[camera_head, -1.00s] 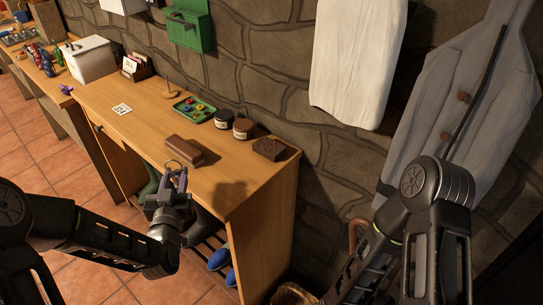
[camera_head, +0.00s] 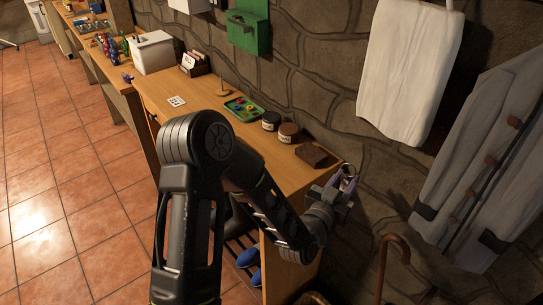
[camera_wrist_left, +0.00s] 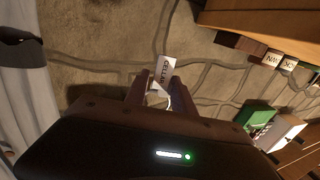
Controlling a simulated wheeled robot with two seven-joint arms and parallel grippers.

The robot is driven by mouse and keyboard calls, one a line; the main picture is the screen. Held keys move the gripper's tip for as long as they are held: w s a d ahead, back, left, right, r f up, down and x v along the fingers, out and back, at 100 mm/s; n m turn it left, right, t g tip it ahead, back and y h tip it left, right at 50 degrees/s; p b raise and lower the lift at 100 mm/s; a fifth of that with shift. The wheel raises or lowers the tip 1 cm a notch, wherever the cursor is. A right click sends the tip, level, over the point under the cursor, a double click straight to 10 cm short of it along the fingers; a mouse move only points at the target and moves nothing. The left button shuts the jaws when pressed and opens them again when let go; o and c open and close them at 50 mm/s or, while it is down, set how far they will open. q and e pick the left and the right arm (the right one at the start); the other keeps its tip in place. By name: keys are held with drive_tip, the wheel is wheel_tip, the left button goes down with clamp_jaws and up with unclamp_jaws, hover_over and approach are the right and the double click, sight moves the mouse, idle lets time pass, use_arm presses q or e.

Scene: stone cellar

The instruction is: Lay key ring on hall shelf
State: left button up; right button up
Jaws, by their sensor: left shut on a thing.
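My left gripper (camera_head: 345,184) is shut on the key ring and holds it in the air, by the right end of the wooden hall shelf (camera_head: 205,92) in the head view. The key ring (camera_head: 349,171) is small and partly hidden by the fingers there. In the left wrist view, the left gripper (camera_wrist_left: 152,88) has a metal ring (camera_wrist_left: 168,101) and a white tag reading CELLAR (camera_wrist_left: 163,74) between its fingers. My left arm hides part of the shelf top. My right gripper is not in view.
On the shelf stand a dark brown block (camera_head: 312,154), two jars (camera_head: 288,133), a green tray (camera_head: 240,109), a card box (camera_head: 193,66) and a white square (camera_head: 176,101). A towel (camera_head: 408,70), a coat (camera_head: 485,165) and a cane (camera_head: 385,265) are at the right.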

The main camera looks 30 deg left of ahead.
use_arm(q)
drive_tip(key=shift+w+a+f, duration=0.1)
drive_tip(key=shift+w+f, duration=0.05)
drive_tip(key=shift+w, duration=0.3)
drive_tip(key=w+g, duration=0.1)
drive_tip(key=w+a+f+g+h, duration=0.1)
drive_tip(key=w+a+m, duration=0.1)
drive_tip(key=shift+f+g, duration=0.25)
drive_tip(key=shift+g, duration=0.15)
drive_tip(key=n+g+y, duration=0.2)
drive_tip(key=n+g, duration=0.1)
drive_tip(key=g, duration=0.5)
hover_over(291, 179)
drive_tip(key=shift+f, duration=0.15)
drive_tip(key=s+a+r+n+g+y, duration=0.1)
drive_tip(key=s+a+r+n+g, duration=0.1)
drive_tip(key=s+a, duration=0.3)
drive_tip(key=shift+s+a+r, duration=0.15)
drive_tip(key=shift+a+r, duration=0.25)
drive_tip(key=shift+a, duration=0.3)
drive_tip(key=shift+f, duration=0.15)
drive_tip(key=shift+f+b, duration=2)
drive_tip(key=shift+f, duration=1.25)
